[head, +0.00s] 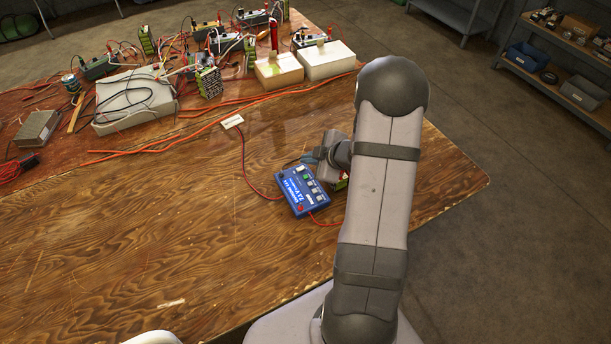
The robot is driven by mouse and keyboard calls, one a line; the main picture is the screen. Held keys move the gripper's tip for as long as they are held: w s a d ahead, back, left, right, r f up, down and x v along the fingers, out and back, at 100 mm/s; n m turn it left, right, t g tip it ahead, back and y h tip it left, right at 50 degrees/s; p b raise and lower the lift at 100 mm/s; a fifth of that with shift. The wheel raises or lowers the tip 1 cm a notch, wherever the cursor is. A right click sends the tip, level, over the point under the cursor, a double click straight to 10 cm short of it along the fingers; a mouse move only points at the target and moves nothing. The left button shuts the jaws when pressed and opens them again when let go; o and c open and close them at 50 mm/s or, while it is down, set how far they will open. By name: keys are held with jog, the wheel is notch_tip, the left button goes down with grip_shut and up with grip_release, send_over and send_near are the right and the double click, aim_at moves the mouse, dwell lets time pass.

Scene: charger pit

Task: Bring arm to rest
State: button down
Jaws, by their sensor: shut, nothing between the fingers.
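My arm rises from the bottom right of the head view and bends over the wooden table (150,240). My gripper (312,158) shows only in part to the left of the arm, just above the far edge of a blue device (302,190). Its fingers look dark and close together, with nothing seen in them. The blue device lies on the table with a red cable on each side. I cannot tell whether the gripper touches it. Part of a greenish block (341,184) shows beside the device, mostly hidden behind my arm.
The table's front left is mostly bare. Shelves (565,70) stand at the far right.

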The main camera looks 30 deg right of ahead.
dwell(0.3)
jog(key=s+a+r+m+g+h, duration=0.1)
jog(key=s+a+r+m+g, duration=0.2)
jog(key=s+a, duration=0.6)
jog(key=s+a+r+m+g+h, duration=0.1)
jog(key=s+a+r+m+g, duration=0.3)
jog(key=s, duration=1.1)
jog(key=a+m+g, duration=0.2)
jog(key=a+m, duration=0.2)
jog(key=a, duration=0.1)
jog(key=shift+r, duration=0.2)
jog(key=shift+w, duration=0.1)
